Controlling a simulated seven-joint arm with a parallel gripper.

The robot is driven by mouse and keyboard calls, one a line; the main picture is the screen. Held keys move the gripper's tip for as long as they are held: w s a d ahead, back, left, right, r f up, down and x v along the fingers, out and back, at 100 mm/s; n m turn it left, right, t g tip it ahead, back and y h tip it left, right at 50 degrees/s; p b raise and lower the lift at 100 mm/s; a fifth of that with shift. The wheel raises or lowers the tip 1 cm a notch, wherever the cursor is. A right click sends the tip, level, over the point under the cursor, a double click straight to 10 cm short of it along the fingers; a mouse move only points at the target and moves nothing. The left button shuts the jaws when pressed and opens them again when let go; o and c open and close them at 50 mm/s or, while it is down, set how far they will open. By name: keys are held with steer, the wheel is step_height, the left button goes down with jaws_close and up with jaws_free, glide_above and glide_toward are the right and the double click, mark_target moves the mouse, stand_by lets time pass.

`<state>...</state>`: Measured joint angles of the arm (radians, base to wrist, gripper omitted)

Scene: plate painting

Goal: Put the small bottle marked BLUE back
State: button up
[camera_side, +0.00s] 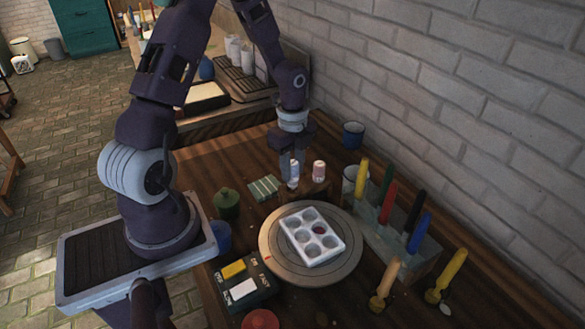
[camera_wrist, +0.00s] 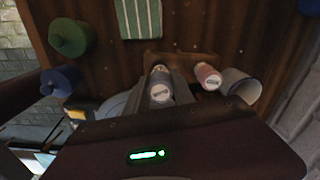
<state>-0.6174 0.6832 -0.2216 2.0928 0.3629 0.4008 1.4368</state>
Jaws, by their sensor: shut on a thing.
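My gripper (camera_side: 293,172) points down over the back of the table and is shut on a small pale bottle with a white top (camera_side: 294,182). In the wrist view the bottle (camera_wrist: 160,85) sits upright between my fingers; its label is not readable, so I cannot tell the word BLUE. A small wooden stand (camera_side: 318,189) is right beside and under it. A second bottle, pinkish with a white top (camera_side: 319,170), stands at the stand's right. It also shows in the wrist view (camera_wrist: 208,76). I cannot tell whether the held bottle touches the stand.
A white palette (camera_side: 312,236) lies on a round turntable (camera_side: 275,262) in front. A white mug (camera_side: 349,178) and a rack of coloured tools (camera_side: 415,262) are to the right. A striped cloth (camera_side: 264,187) and green pot (camera_side: 227,203) are to the left.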

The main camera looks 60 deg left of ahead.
mark_target(293, 177)
steer(key=shift+f, duration=0.1)
steer(key=shift+f, duration=1.5)
steer(key=o, duration=1)
steer(key=shift+c, duration=0.2)
steer(key=o, duration=0.5)
steer(key=shift+r, duration=3.55)
